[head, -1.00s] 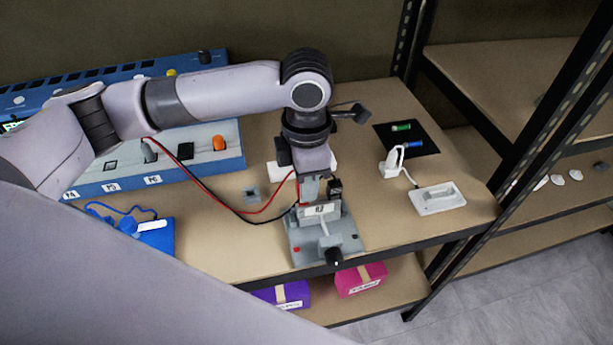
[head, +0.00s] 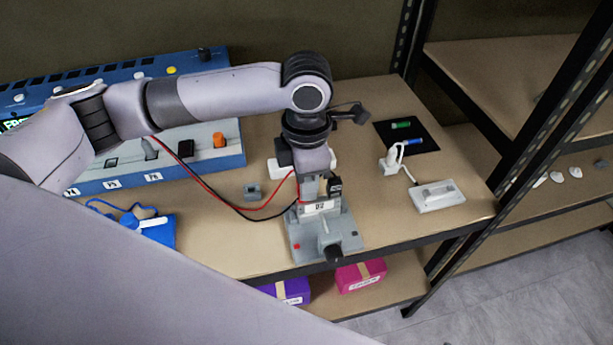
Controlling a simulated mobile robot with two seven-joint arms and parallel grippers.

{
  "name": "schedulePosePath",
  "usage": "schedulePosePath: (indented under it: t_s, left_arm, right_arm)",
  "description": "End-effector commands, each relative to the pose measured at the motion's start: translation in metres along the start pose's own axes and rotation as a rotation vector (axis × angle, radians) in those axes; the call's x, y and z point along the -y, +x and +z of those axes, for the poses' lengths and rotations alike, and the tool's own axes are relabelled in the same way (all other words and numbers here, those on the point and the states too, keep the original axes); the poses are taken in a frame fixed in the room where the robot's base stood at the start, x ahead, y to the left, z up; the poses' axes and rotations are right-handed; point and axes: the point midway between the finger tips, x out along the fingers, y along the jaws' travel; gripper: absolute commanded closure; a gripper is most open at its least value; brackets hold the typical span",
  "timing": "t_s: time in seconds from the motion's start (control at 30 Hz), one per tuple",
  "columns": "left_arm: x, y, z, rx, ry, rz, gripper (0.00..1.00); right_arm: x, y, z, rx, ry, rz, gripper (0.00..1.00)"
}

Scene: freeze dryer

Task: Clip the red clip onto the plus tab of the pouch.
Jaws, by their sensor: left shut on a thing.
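The pouch, with a white label (head: 320,208), stands in a grey holder (head: 323,236) near the table's front edge. My left gripper (head: 312,192) points down just behind the label, shut. The red lead (head: 267,207) loops up to the left side of its jaws, where the red clip is held, mostly hidden. The plus tab is hidden behind the jaws and label, so I cannot tell whether the clip touches it. A small black part (head: 335,188) sits right of the jaws. My right gripper is not in view.
A blue device (head: 120,183) with a sloped panel fills the back left. A black mat (head: 420,146) with green and blue items and a white plugged device (head: 437,196) lie right. Boxes sit below.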

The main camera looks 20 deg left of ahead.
Motion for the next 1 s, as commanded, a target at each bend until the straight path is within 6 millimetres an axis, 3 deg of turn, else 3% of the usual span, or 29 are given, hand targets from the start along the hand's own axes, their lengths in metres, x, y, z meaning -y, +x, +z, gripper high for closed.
schedulePosePath:
  t_s: [1.0]
  left_arm:
    - [0.0,0.018,0.0,-0.001,0.0,0.0,1.0]
  right_arm:
    - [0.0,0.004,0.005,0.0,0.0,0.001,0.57]
